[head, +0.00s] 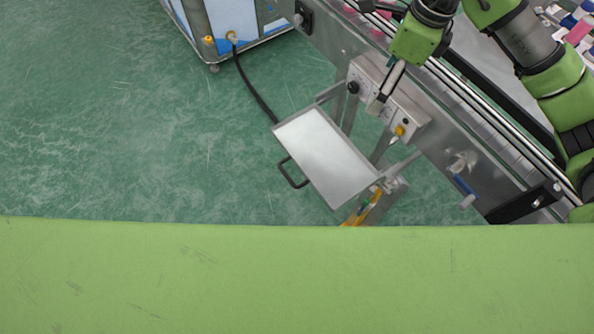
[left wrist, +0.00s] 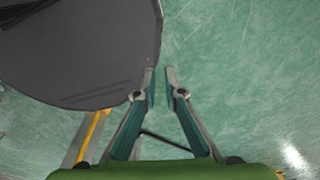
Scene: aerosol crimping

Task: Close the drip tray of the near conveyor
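The drip tray (head: 325,155) is a shallow silver tray. In the head view it is pulled out from under the conveyor (head: 440,130), and its black handle (head: 291,174) is at its left, outer edge. My right gripper (head: 380,100), on the green arm from the upper right, points down over the conveyor's control box, up and right of the tray. Its fingers overlap from this side, so their opening is unclear. My left gripper (left wrist: 161,72) shows only in the left wrist view. Its fingers are a little apart with nothing between them, above the green floor.
The control box (head: 400,115) with knobs is on the conveyor's near side. A blue-and-white machine (head: 230,20) stands at the upper left, with a black cable running from it. Green floor (head: 120,130) left of the tray is clear. A dark rounded surface fills the left wrist view's upper left.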

